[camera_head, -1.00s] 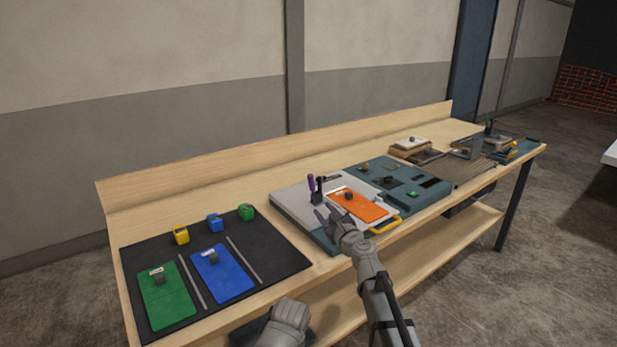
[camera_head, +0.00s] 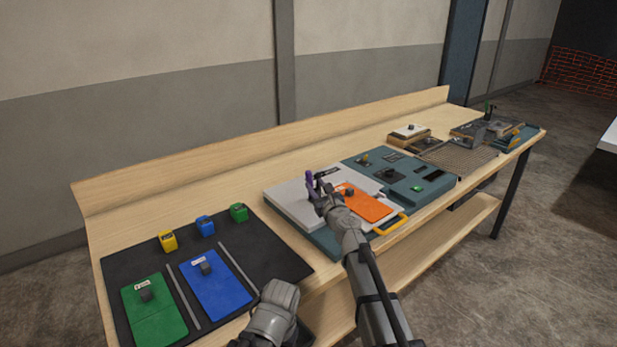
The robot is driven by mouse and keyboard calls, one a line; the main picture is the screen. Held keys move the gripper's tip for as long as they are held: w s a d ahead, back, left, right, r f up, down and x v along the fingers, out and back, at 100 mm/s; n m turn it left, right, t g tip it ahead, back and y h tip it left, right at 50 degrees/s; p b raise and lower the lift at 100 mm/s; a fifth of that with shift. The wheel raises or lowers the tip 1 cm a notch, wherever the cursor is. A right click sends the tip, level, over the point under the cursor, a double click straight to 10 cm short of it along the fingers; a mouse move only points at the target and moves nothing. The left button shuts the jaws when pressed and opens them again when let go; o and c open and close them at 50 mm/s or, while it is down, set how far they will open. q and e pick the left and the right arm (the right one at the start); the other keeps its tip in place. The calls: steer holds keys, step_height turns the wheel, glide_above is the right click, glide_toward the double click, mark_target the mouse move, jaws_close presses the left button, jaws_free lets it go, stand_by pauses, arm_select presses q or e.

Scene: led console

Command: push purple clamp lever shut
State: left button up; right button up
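The purple clamp lever (camera_head: 309,179) stands roughly upright on the light grey plate of the console fixture (camera_head: 285,196). A black clamp part (camera_head: 327,173) shows just to its right. My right gripper (camera_head: 317,190) is at the clamp, its fingers right beside the lever and covering the lower clamp. I cannot tell whether they touch it or how far apart they are. An orange plate (camera_head: 368,206) with a dark knob lies on the fixture, right of my gripper. My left gripper (camera_head: 277,300) is low at the table's front edge, its fingers not clear.
A black mat (camera_head: 255,238) at the left holds a green plate (camera_head: 155,312), a blue plate (camera_head: 222,284) and small yellow, blue and green blocks. A yellow handle (camera_head: 392,226) sits at the fixture's front. A teal panel (camera_head: 428,190) and other fixtures stand further right.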

mark_target(310, 178)
steer(key=x, duration=0.6)
steer(key=shift+w, duration=0.35)
steer(key=shift+c, duration=0.2)
jaws_close()
steer(key=shift+s, duration=0.1)
stand_by(0.8)
